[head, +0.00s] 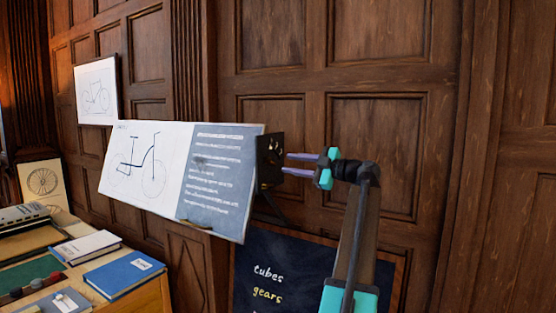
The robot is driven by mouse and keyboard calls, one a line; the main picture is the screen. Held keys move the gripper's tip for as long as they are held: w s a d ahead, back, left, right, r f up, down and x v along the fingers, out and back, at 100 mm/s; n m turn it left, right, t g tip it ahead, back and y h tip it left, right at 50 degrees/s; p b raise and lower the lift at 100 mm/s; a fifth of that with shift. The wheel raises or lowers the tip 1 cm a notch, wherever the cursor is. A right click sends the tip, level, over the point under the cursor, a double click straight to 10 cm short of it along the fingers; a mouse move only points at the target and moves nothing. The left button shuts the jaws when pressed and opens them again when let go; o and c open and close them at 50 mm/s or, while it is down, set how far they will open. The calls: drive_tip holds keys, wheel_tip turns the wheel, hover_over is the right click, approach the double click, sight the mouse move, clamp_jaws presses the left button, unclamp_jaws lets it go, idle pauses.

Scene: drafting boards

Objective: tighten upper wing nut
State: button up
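A black bracket (269,160) stands at the right edge of the drafting board (217,176), with small light details on its face. The upper wing nut cannot be told apart clearly at this size. My gripper (287,163) is right of the bracket, with its two purple fingers pointing left at it. The fingers are apart, one above the other, and I see no object between them. The tips are close to the bracket's face; whether they touch anything cannot be told.
A dark chalkboard (264,295) with chalk words stands below the bracket. A wooden desk (153,294) with a blue book (124,273) and a white book (87,247) is at lower left. Panelled wall (420,50) lies behind. Space right of my arm looks clear.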

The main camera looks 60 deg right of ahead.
sight(273, 162)
drive_tip(key=shift+w+p, duration=1)
drive_tip(key=shift+w, duration=2.1)
clamp_jaws()
